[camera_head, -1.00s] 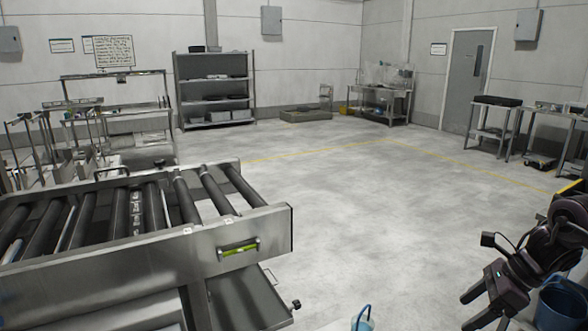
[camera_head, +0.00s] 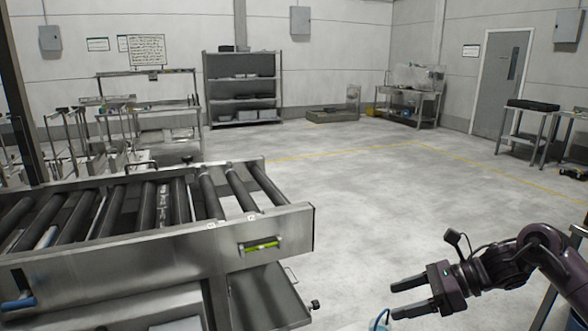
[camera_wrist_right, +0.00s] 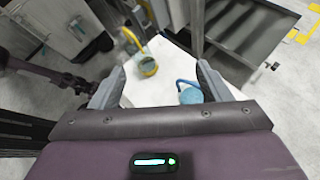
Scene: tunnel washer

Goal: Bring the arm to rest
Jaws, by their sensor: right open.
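My right gripper (camera_head: 396,299) is at the lower right of the head view, pointing left with its two fingers apart and nothing between them. In the right wrist view the open fingers (camera_wrist_right: 160,70) frame a white surface (camera_wrist_right: 160,97). My left gripper does not show in the head view.
A steel roller conveyor (camera_head: 160,250) fills the lower left, with an open tray (camera_head: 262,300) below its end. Shelves (camera_head: 240,88) and a bench (camera_head: 407,100) stand along the back wall. The middle floor is clear.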

